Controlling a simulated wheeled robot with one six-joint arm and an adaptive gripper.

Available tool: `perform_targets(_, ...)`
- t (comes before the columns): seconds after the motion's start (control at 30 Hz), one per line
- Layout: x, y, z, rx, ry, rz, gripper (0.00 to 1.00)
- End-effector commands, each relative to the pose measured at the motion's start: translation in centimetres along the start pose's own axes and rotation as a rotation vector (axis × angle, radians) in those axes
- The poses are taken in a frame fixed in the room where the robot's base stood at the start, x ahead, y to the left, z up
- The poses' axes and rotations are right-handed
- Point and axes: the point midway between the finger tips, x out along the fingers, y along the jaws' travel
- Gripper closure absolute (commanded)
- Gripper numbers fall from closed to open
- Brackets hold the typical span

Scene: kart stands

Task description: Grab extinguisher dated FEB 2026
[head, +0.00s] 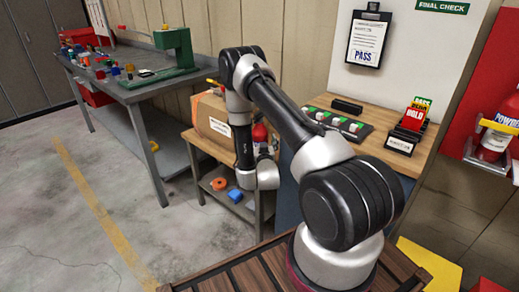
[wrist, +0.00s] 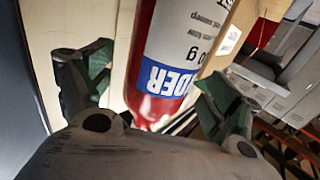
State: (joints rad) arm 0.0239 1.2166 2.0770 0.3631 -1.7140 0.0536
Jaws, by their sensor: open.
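A red extinguisher (wrist: 160,75) with a white label and blue band fills the middle of the wrist view. Its lettering is upside down, "POWDER" partly cut off, and I see no date on it. My gripper (wrist: 155,88) is open, with one finger on each side of the extinguisher in the picture; I cannot tell whether either touches it. In the head view a red extinguisher (head: 260,132) shows partly behind my arm, by the cardboard box, and the gripper is hidden. Another extinguisher (head: 493,135), also marked "POWDER", is in a holder on the red panel at right.
The cardboard box (head: 212,122) stands on a small wooden stand. A wooden counter (head: 388,112) holds a block row (head: 338,122) and PASS/HOLD cards (head: 413,115). A workbench (head: 140,92) stands at left. Concrete floor (head: 60,230) is clear in front.

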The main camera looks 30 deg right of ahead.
Motion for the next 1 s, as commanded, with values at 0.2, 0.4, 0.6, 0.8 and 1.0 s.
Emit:
perform_targets(0.2, 2.2, 0.0, 0.0, 0.001, 0.000, 0.000, 0.10)
perform_targets(0.4, 2.2, 0.0, 0.0, 0.000, -0.001, 0.000, 0.10)
perform_targets(0.6, 2.2, 0.0, 0.0, 0.000, -0.001, 0.000, 0.46)
perform_targets(0.8, 2.2, 0.0, 0.0, 0.000, -0.001, 0.000, 0.83)
perform_targets(1.0, 2.3, 0.0, -0.1, 0.001, 0.004, 0.000, 1.00)
